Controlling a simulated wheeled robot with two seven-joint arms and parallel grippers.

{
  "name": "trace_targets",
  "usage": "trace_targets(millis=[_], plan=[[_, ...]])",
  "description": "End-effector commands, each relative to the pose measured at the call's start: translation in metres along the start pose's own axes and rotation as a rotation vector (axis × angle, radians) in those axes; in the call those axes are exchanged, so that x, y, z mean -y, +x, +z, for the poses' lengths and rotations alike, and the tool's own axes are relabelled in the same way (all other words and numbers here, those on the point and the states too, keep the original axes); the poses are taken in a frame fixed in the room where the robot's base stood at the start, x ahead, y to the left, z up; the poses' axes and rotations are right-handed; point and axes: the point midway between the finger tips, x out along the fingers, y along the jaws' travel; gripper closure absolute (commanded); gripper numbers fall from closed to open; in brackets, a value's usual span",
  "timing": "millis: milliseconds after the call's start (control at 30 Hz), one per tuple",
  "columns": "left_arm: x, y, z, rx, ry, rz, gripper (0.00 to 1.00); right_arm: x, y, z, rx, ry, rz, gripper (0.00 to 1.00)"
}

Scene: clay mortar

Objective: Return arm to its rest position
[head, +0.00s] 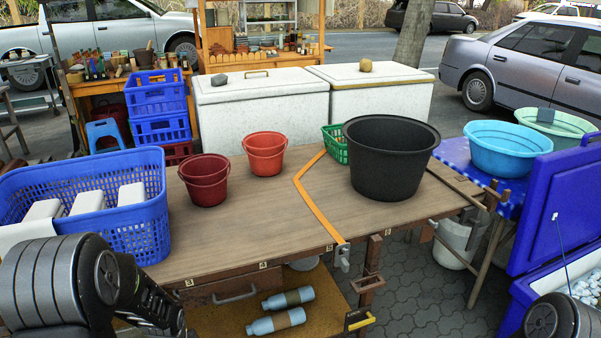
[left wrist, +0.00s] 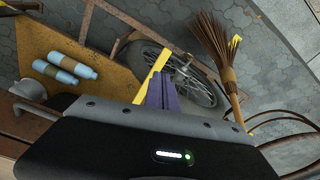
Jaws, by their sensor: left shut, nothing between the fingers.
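My left arm (head: 75,285) comes in at the lower left of the head view, in front of the table's near edge, beside the blue basket. Its gripper is not clearly seen there. In the left wrist view, the purple fingers of my left gripper (left wrist: 163,92) are together, with nothing between them. They show over the lower shelf edge and a bicycle-type wheel (left wrist: 187,75). Only a rounded part of my right arm (head: 552,318) shows at the bottom right of the head view; its gripper is out of view.
The wooden table (head: 250,215) holds a blue basket (head: 130,235) with white blocks, two red buckets (head: 205,180), a green basket (head: 333,143) and a black tub (head: 390,165). Two bottles (head: 277,320) lie on the shelf below. A broom (left wrist: 215,60) stands near the wheel.

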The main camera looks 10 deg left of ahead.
Motion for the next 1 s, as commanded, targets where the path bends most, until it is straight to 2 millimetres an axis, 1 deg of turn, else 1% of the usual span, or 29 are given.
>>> trace_targets(millis=[67, 133, 167, 233, 267, 300, 367, 400, 433, 467, 500, 567, 600, 700, 800, 833, 900, 1000], plan=[[-0.004, 0.000, -0.005, -0.019, 0.040, 0.016, 1.00, 0.000, 0.000, 0.000, 0.000, 0.000, 0.000, 0.64], [-0.014, 0.001, -0.009, -0.055, 0.100, 0.053, 1.00, 0.000, 0.000, 0.000, 0.000, 0.000, 0.000, 0.64], [-0.022, 0.002, -0.008, -0.072, 0.139, 0.076, 1.00, 0.000, 0.000, 0.000, 0.000, 0.000, 0.000, 0.64], [-0.048, 0.009, 0.007, -0.099, 0.257, 0.133, 1.00, 0.000, 0.000, 0.000, 0.000, 0.000, 0.000, 0.64], [-0.058, 0.015, 0.018, -0.106, 0.311, 0.154, 1.00, 0.000, -0.001, 0.000, 0.000, 0.000, 0.000, 0.64], [-0.070, 0.024, 0.035, -0.108, 0.376, 0.182, 1.00, 0.001, -0.001, 0.000, 0.000, 0.000, 0.000, 0.64], [-0.084, 0.038, 0.067, -0.100, 0.468, 0.220, 1.00, 0.001, -0.002, 0.000, 0.000, 0.000, 0.000, 0.64], [-0.091, 0.047, 0.090, -0.090, 0.525, 0.245, 1.00, 0.001, -0.003, 0.000, 0.000, 0.000, 0.000, 0.64], [-0.095, 0.054, 0.108, -0.080, 0.560, 0.263, 1.00, 0.001, -0.004, 0.000, 0.000, 0.000, 0.000, 0.64], [-0.099, 0.060, 0.128, -0.066, 0.594, 0.281, 1.00, 0.002, -0.004, 0.000, 0.000, 0.000, 0.000, 0.64], [-0.101, 0.067, 0.153, -0.044, 0.630, 0.302, 1.00, 0.002, -0.005, 0.000, 0.001, 0.000, 0.000, 0.64], [-0.102, 0.074, 0.190, -0.006, 0.666, 0.333, 1.00, 0.003, -0.006, 0.000, 0.001, 0.000, 0.000, 0.64], [-0.102, 0.077, 0.213, 0.023, 0.682, 0.351, 1.00, 0.003, -0.007, 0.000, 0.001, 0.000, 0.000, 0.64], [-0.098, 0.080, 0.261, 0.105, 0.681, 0.382, 1.00, 0.003, -0.008, 0.000, 0.001, 0.000, 0.000, 0.64], [-0.092, 0.081, 0.292, 0.177, 0.671, 0.395, 1.00, 0.004, -0.009, 0.000, 0.001, 0.000, 0.000, 0.64], [-0.091, 0.081, 0.298, 0.193, 0.666, 0.397, 1.00, 0.004, -0.010, 0.000, 0.001, 0.000, 0.000, 0.64], [-0.087, 0.083, 0.305, 0.216, 0.652, 0.397, 1.00, 0.004, -0.010, 0.000, 0.001, 0.000, 0.000, 0.64], [-0.085, 0.085, 0.303, 0.217, 0.641, 0.394, 1.00, 0.004, -0.010, 0.000, 0.001, 0.000, 0.000, 0.64]])
